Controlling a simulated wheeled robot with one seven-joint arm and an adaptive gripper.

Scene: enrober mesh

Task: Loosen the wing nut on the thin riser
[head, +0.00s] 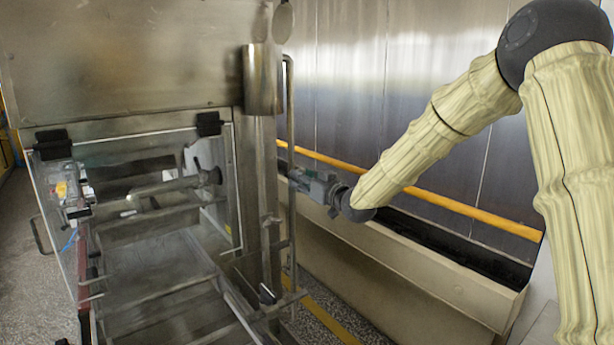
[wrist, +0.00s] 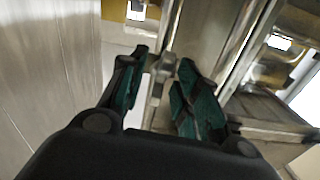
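The thin riser (head: 291,110) is a narrow upright metal pipe at the right side of the steel machine. My gripper (head: 290,172) is at the riser at about mid-height, reaching in from the right. In the wrist view, its two green-padded fingers (wrist: 163,75) stand apart. A small grey metal fitting (wrist: 163,64) shows in the gap between the fingertips, and it appears to be the wing nut. I see gaps beside it, so the fingers do not look closed on it. In the head view my gripper hides this fitting.
The steel machine (head: 120,60) with a clear hinged panel (head: 235,190) stands left of the riser. A long beige trough (head: 400,265) and a yellow rail (head: 460,207) run along the metal wall to the right. A lower handle (head: 268,293) sticks out near the riser's foot.

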